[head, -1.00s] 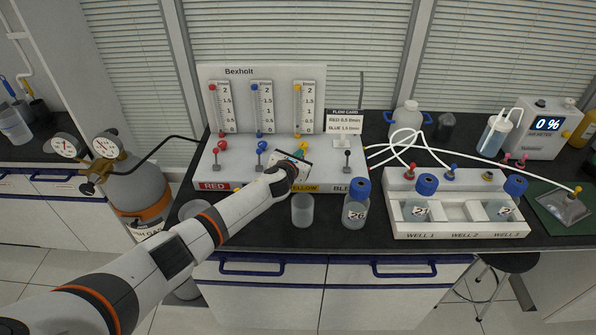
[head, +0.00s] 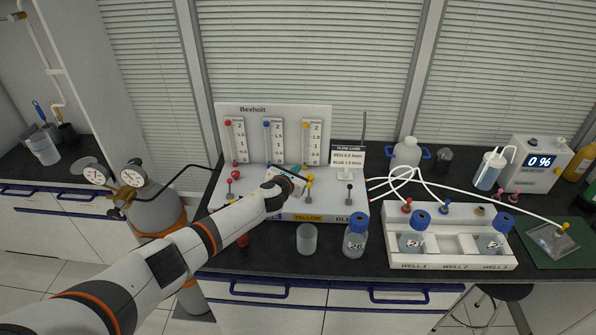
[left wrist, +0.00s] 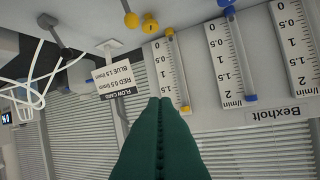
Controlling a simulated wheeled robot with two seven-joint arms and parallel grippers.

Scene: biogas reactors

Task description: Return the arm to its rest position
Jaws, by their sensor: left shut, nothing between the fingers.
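My left arm comes in from the lower left in the head view, and its gripper (head: 298,171) is in front of the flow panel (head: 268,108), near the yellow lever (head: 309,181). In the left wrist view the dark green fingers (left wrist: 160,125) are pressed together with nothing between them. That view is upside down and shows the scales of the flow meters (left wrist: 168,72) and the flow card (left wrist: 115,77) beyond the fingers. The gripper hides part of the panel's middle, including the blue lever. My right gripper is not in view.
A clear cup (head: 307,239) and a blue-capped bottle (head: 355,238) stand at the bench front, right of my forearm. The white well rack (head: 440,262) with tubes is farther right. A gas cylinder (head: 158,213) with gauges stands at the left.

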